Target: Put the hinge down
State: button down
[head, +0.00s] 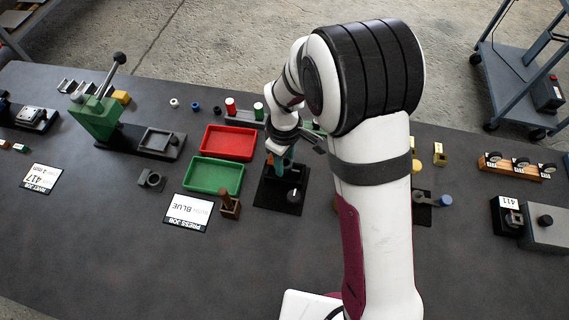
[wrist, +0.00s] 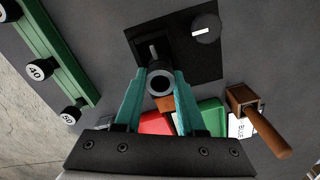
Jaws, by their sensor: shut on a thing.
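My gripper (wrist: 162,76) has two teal fingers, shut on a dark round part (wrist: 160,89) with a hole in its end. I cannot tell from its shape whether this is the hinge. An orange-brown patch (wrist: 166,103) shows just below it between the fingers; I cannot tell whether it belongs to it. My gripper is over or beside a black plate (wrist: 140,40) with a round knob (wrist: 206,28). In the head view the plate (head: 268,199) is beside the trays, and my arm hides much of the grip. Contact between part and plate is unclear.
A red tray (head: 229,142) and a green tray (head: 216,176) lie left of the plate. A wooden-handled tool (head: 230,206) stands near the plate. A green lever press (head: 97,115) is farther left. A green rail with numbered posts (wrist: 58,45) is close by.

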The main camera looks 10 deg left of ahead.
notch_tip(320, 180, up, 9)
jog(key=n, duration=1)
send_near(241, 146)
notch_tip(241, 146, down, 3)
jog(key=shift+f, duration=0.4)
jog(key=c, duration=0.5)
grip_release()
jog(key=shift+f, duration=0.15)
